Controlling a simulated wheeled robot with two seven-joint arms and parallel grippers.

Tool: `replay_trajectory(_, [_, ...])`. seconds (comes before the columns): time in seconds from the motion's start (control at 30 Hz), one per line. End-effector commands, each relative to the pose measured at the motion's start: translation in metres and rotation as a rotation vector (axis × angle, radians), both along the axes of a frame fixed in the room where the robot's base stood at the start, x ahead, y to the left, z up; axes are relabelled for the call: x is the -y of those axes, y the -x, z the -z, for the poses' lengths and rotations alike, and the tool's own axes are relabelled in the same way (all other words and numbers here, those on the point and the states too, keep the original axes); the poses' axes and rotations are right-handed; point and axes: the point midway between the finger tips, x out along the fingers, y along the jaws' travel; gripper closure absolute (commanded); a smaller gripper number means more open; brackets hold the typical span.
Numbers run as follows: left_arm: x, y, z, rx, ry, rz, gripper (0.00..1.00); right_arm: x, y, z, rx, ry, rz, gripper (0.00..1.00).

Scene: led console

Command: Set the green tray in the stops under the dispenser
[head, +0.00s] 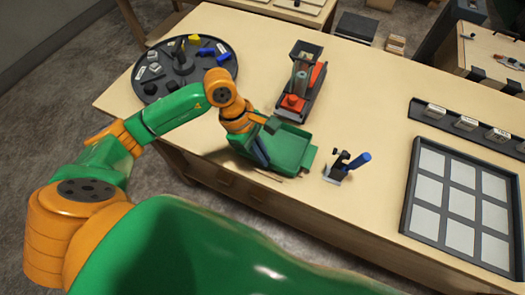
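The green tray (291,146) is near the front edge of the table, in front of the dispenser and apart from it, with a tab on its right side. My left gripper (264,138) is at the tray's left side, its dark fingers spread along that end. Whether they clamp the tray is unclear, and the tray's left end is partly hidden. I cannot tell if the tray rests on the table or is just above it. The red and grey dispenser (304,72) stands behind it on a dark base. The stops are not clearly distinguishable. My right gripper is out of view.
A round dark carousel (150,88) with small coloured pieces stands at the left. A small stand with a blue handle (359,161) is close to the tray's right. A dark-framed panel grid (411,210) and a labelled rail (452,126) lie at the right.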

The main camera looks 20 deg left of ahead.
Motion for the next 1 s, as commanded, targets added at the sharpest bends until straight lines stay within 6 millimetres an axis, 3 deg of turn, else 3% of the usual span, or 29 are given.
replay_trajectory(1.0, [0.0018, -0.0012, -0.0012, 0.0, 0.0, 0.0, 1.0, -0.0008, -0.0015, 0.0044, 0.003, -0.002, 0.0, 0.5])
